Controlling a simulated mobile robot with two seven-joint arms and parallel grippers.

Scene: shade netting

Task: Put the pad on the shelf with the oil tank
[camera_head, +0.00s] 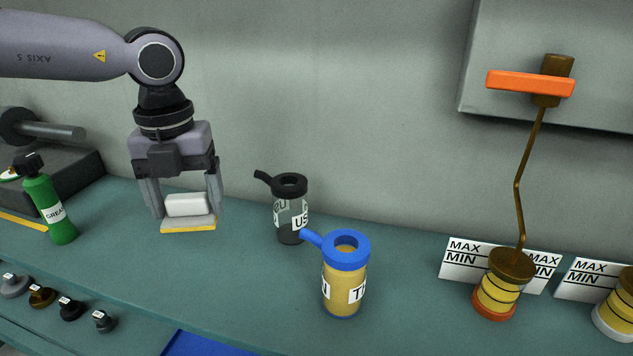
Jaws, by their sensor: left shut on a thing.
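My left gripper (187,203) points down at the left of the bench, its fingers on either side of a pad with a white block on top (187,205) and a yellow-edged base (188,226). It is shut on the pad. The pad is level; I cannot tell whether its base touches the bench. Toward the right stands a ribbed yellow oil container (498,296) with a brown top and orange base, before a MAX/MIN card. A bent brown pipe rises from it to an orange bar (530,84). I cannot tell which part is the shelf. My right gripper is not in view.
A blue-topped can (344,285) and a black-topped can (290,215) stand mid-bench, between the pad and the yellow container. A green grease bottle (48,207) is at left. Several small knobs (70,308) line the lower left. A second container (615,307) is at far right.

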